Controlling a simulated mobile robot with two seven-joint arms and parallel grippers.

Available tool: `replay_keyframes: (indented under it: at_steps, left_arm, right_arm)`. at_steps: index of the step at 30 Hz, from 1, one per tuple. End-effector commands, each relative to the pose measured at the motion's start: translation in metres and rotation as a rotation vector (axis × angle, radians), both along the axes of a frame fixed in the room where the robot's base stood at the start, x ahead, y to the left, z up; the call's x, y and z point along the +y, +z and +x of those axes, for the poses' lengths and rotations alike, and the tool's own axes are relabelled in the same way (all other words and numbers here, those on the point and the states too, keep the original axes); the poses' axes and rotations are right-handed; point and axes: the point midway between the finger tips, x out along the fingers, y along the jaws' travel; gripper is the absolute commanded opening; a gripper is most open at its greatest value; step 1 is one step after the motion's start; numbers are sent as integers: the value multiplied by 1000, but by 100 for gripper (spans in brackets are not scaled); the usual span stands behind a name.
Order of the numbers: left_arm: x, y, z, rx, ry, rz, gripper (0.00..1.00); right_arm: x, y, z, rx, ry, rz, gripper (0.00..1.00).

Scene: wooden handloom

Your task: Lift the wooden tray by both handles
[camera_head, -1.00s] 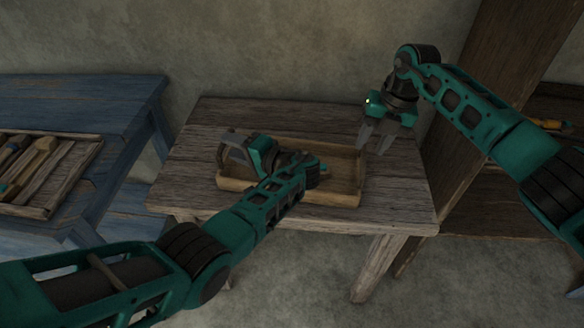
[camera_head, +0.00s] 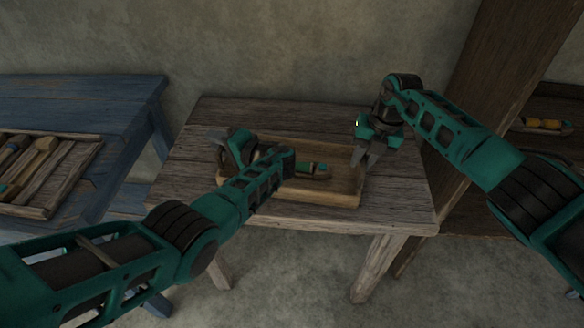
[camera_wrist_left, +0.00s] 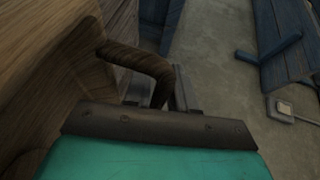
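The wooden tray (camera_head: 333,199) lies on the weathered wooden table, with my left arm crossing over its left part. My left gripper (camera_head: 222,146) is at the tray's left end. In the left wrist view a dark bent handle (camera_wrist_left: 138,58) sticks out from the tray's wooden end wall (camera_wrist_left: 50,45) and reaches in front of the gripper (camera_wrist_left: 160,95). Whether the fingers are closed on it cannot be told. My right gripper (camera_head: 366,158) points down at the tray's right end, with its fingers apart. The right handle cannot be made out.
A green-handled tool (camera_head: 318,168) lies in the tray. The wooden table (camera_head: 400,208) has bare room around the tray. A blue bench (camera_head: 80,92) at left bears a tool box (camera_head: 62,188). A dark wooden shelf unit (camera_head: 505,75) stands at right.

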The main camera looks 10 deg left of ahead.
Motion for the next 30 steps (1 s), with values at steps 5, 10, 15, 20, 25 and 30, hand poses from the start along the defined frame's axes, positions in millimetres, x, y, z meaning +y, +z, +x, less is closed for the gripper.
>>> replay_keyframes:
  at_steps: [5, 10, 15, 20, 25, 30]
  left_arm:
    - [0, 0, 0, 0, 0, 0, 8]
    - [-1, 0, 0, 0, 0, 0, 0]
    - [-1, 0, 0, 0, 0, 0, 0]
    - [-1, 0, 0, 0, 0, 0, 0]
    - [-1, 3, 0, -2, -1, 1, 0]
    - [-1, 13, 0, -2, -1, 1, 0]
  right_arm:
    - [0, 0, 0, 0, 0, 0, 3]
    - [0, 0, 0, 0, 0, 0, 0]
    - [0, 0, 0, 0, 0, 0, 0]
    - [0, 0, 0, -1, 0, 0, 0]
    - [0, 4, 1, -2, 0, 1, 0]
    - [0, 13, 1, -2, 0, 1, 0]
